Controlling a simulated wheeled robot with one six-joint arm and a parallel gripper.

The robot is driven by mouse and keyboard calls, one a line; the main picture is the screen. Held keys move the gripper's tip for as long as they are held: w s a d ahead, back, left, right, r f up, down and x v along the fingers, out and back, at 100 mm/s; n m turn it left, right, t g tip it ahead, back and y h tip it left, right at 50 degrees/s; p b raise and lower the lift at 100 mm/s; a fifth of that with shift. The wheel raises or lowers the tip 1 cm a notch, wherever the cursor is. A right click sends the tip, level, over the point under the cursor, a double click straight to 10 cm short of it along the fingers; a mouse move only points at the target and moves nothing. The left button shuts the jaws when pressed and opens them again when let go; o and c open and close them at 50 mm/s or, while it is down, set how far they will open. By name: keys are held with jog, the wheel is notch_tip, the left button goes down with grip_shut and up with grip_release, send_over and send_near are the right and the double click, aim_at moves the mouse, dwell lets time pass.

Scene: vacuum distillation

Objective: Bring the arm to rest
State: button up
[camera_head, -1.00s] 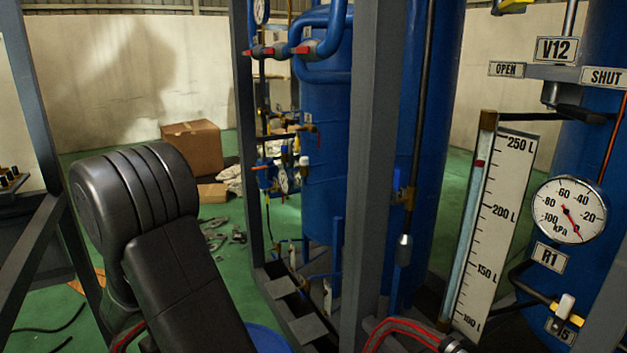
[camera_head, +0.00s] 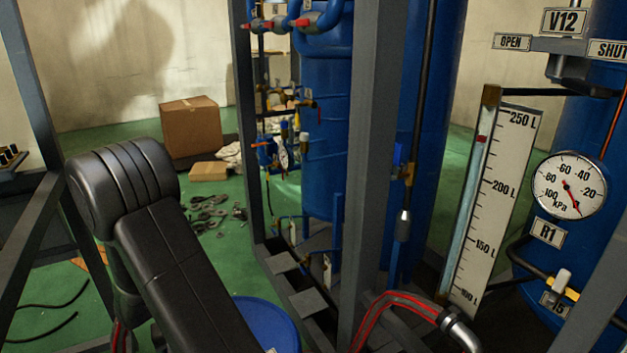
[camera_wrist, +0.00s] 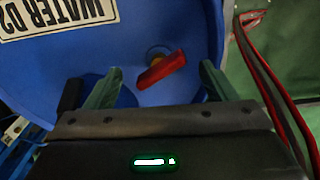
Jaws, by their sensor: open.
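My gripper (camera_wrist: 161,68) shows in the wrist view with its two greenish fingers apart and nothing held between them. A red valve handle (camera_wrist: 161,71) on a blue drum (camera_wrist: 205,30) appears in the gap between the fingers, beyond them; I cannot tell whether they touch it. Part of a label reading "WATER" shows on the drum. In the head view my black arm reaches up from the bottom and bends at the left; my gripper is out of sight there.
A blue drum top (camera_head: 266,325) stands beside my arm. A grey frame post (camera_head: 372,180) rises mid-view before blue tanks. A level scale (camera_head: 487,210) and a pressure gauge (camera_head: 569,185) are at right. A cardboard box (camera_head: 190,128) and loose parts (camera_head: 215,213) lie on the green floor.

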jog(key=m+p, duration=0.1)
jog(key=m, duration=0.3)
jog(key=shift+m, duration=0.4)
notch_tip(320, 180, up, 10)
jog(key=p, duration=0.1)
jog(key=shift+r, duration=0.15)
